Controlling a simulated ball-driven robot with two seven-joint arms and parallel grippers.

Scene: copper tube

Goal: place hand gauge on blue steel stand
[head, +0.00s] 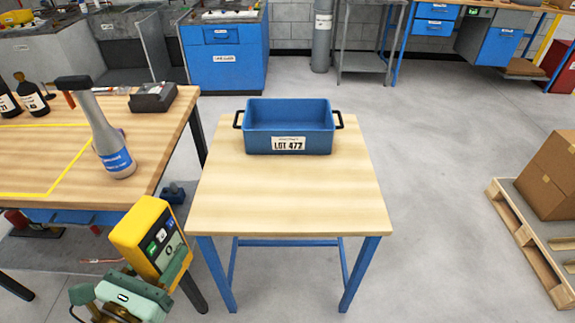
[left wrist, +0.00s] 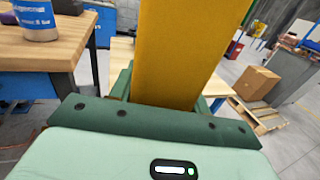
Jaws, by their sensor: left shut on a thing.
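The hand gauge (head: 150,238) is a yellow box with a dark face panel and small green and white marks. My left gripper (head: 172,270) is shut on it at the lower left of the head view. The gauge is held tilted, left of the stand's front corner. In the left wrist view the gauge (left wrist: 182,50) shows as a yellow block between the green fingers. The blue steel stand (head: 290,205) has a light wooden top and blue legs, in the middle of the head view. My right gripper is not in view.
A blue bin (head: 290,143) labelled LOT 477 sits at the back of the stand's top; the front part is clear. A wooden workbench (head: 60,165) at left holds a grey bottle (head: 112,150) and dark bottles. A pallet (head: 530,240) with a cardboard box stands at right.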

